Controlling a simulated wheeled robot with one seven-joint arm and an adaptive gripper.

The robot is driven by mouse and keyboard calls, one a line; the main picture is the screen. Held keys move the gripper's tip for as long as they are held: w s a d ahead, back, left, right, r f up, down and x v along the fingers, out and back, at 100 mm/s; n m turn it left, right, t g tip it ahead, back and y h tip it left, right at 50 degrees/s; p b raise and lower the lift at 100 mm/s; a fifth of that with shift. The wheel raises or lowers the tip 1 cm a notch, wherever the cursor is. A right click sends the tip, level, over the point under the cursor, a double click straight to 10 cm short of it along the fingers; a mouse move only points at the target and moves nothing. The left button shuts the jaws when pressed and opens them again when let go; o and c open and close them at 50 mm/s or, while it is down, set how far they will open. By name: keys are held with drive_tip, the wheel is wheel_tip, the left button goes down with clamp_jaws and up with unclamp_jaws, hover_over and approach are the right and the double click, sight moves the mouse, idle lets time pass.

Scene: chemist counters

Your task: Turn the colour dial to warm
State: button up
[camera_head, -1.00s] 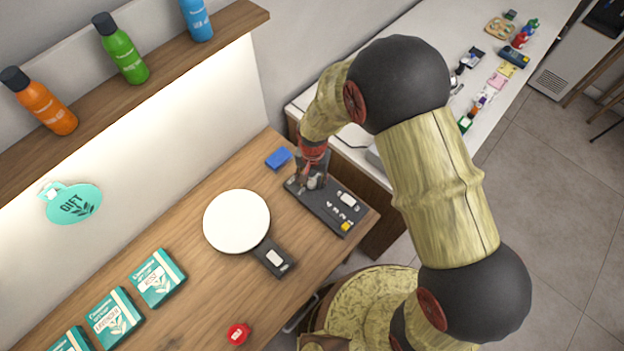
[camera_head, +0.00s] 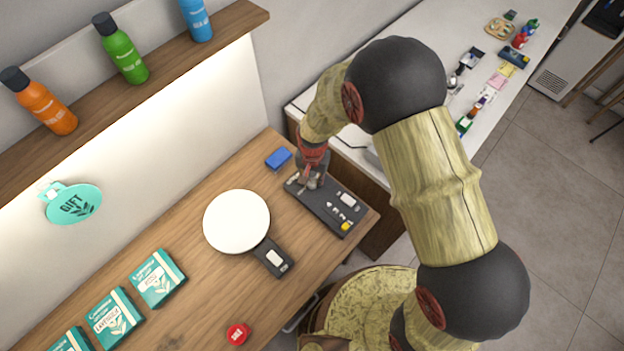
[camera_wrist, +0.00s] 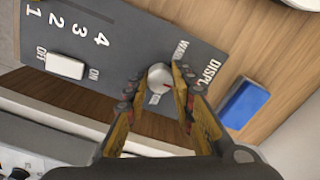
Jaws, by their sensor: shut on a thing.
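The colour dial (camera_wrist: 158,74) is a small round silver knob with a short red mark, standing on a dark grey panel (camera_wrist: 115,52). The printed word WARM (camera_wrist: 182,50) is up and right of the dial, partly covered by a finger. Another label below the dial is too small to read surely. My gripper (camera_wrist: 160,79) is shut on the dial, one finger on each side. In the head view my gripper (camera_head: 312,182) covers the panel's far left end and hides the dial.
A blue block (camera_head: 278,158) lies close beside the panel. A round white plate with a dark handle (camera_head: 237,221) lies to its left. A red button (camera_head: 238,334) is nearer the front.

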clamp_jaws()
drive_tip(key=shift+n, duration=0.4)
drive_tip(key=n+b, duration=0.1)
drive_tip(key=n, duration=0.3)
drive_tip(key=shift+n, duration=0.3)
drive_tip(key=n+b, duration=0.1)
drive_tip(key=n, duration=0.5)
drive_tip(key=shift+n, duration=0.3)
drive_tip(key=o, duration=0.8)
unclamp_jaws()
drive_tip(key=shift+o, duration=0.9)
